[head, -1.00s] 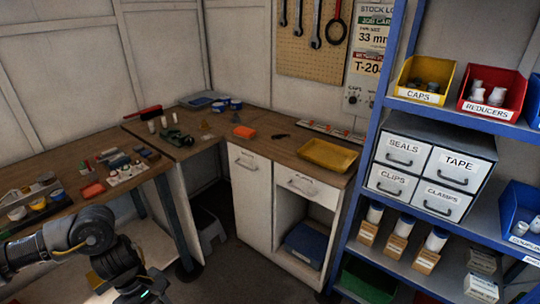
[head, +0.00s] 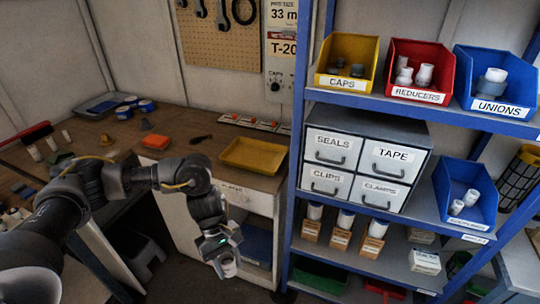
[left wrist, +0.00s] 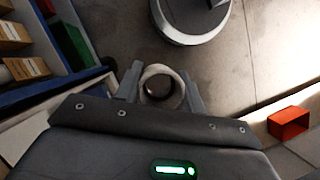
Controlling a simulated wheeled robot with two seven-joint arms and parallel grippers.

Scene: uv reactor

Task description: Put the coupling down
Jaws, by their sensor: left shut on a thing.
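The coupling (head: 229,268) is a short white ring held at the tip of my left gripper (head: 224,259). In the left wrist view the coupling (left wrist: 147,76) sits between the two grey fingers of my left gripper (left wrist: 160,92), with its round bore facing the camera. The gripper is shut on it and holds it in the air in front of the bench cabinet. A yellow tray (head: 254,156) lies on the wooden bench above and right of the gripper, apart from it. My right gripper is not in view.
A blue shelf rack (head: 295,150) stands to the right. It holds a drawer cabinet (head: 365,155), yellow, red and blue bins, and a lower blue bin (head: 455,190) with white fittings. An orange block (head: 156,141) lies on the bench left of the tray. Grey floor shows below.

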